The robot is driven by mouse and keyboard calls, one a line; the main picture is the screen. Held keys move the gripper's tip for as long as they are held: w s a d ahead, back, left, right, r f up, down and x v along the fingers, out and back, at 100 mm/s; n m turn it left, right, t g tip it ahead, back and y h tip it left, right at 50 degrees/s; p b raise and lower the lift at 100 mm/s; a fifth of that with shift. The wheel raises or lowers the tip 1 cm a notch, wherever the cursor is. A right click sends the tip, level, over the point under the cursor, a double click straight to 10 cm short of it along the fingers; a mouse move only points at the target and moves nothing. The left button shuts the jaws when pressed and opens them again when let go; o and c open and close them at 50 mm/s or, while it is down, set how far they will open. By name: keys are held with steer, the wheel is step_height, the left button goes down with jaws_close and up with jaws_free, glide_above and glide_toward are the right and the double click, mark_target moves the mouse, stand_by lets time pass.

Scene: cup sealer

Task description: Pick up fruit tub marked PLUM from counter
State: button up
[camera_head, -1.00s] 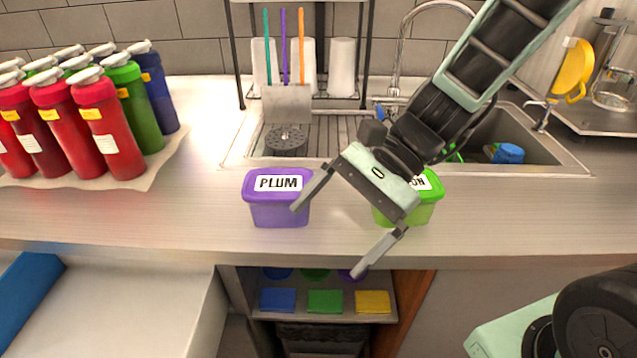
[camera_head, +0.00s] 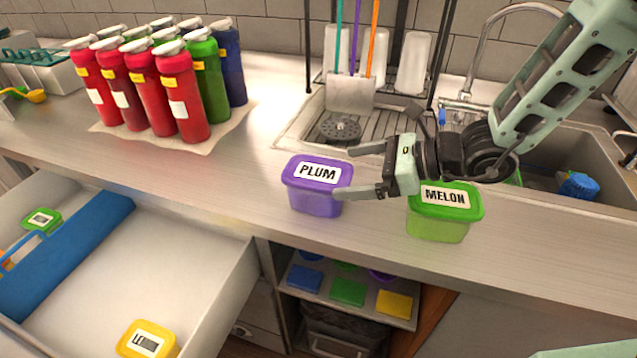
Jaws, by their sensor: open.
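The purple tub marked PLUM (camera_head: 316,201) stands upright on the counter (camera_head: 250,205), near its front edge. Its lid is on and its white label faces up and forward. My gripper (camera_head: 362,172) is open and comes in from the right, its fingers pointing left toward the tub. The upper finger reaches past the tub's back right and the lower finger lies by its right side. The gap between the fingers looks empty. I cannot tell whether a finger touches the tub.
A green MELON tub (camera_head: 440,222) stands just right, below my gripper. Behind is the sink (camera_head: 290,140) with a rack. Several bottles (camera_head: 180,95) stand on paper at left. An open drawer (camera_head: 190,255) at lower left holds a yellow tub (camera_head: 146,340) and a blue divider (camera_head: 70,245).

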mark_target(327, 173)
steer(key=shift+p+x, duration=0.95)
steer(key=shift+x, duration=2.4)
steer(key=shift+w+r, duration=0.1)
steer(key=c, duration=1.2)
